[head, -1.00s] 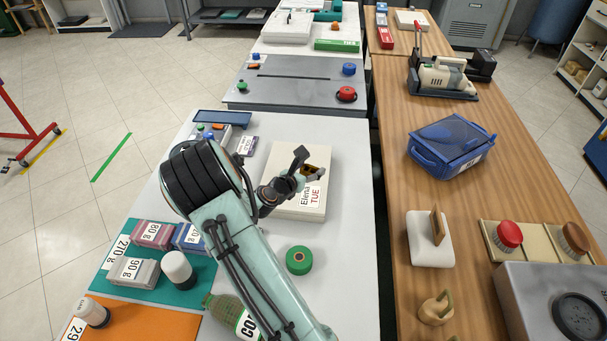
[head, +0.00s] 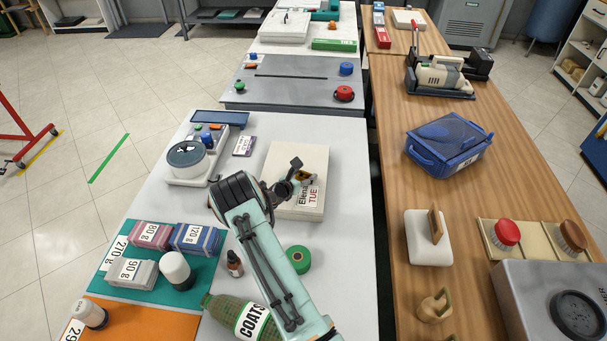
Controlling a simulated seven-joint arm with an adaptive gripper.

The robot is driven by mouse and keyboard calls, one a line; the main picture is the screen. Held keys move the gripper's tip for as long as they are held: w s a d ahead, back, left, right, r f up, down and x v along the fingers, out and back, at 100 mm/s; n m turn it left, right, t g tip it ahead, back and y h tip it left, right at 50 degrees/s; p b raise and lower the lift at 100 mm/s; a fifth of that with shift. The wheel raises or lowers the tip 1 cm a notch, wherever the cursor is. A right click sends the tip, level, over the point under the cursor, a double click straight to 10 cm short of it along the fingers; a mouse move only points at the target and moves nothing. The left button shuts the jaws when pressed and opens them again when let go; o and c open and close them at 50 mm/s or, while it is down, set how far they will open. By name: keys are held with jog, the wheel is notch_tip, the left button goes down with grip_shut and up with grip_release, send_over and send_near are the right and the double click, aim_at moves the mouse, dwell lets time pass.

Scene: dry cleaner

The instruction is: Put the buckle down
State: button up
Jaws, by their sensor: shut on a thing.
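My gripper (head: 300,171) is over the cream box (head: 285,205) labelled "Elena TUE" on the white table. It is shut on a small dark and golden thing, which looks like the buckle (head: 309,177). The fingers hide part of the buckle. I cannot tell whether the buckle touches the box lid or is held just above it.
A white scale-like device (head: 190,165) and a purple-labelled card (head: 243,146) stand left of the box. A green tape roll (head: 303,259), a small dropper bottle (head: 234,264) and a green "COATS" bottle (head: 228,309) are nearer. The table right of the box is clear.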

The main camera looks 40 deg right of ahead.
jog(key=shift+f, duration=0.1)
jog(key=o, duration=1.2)
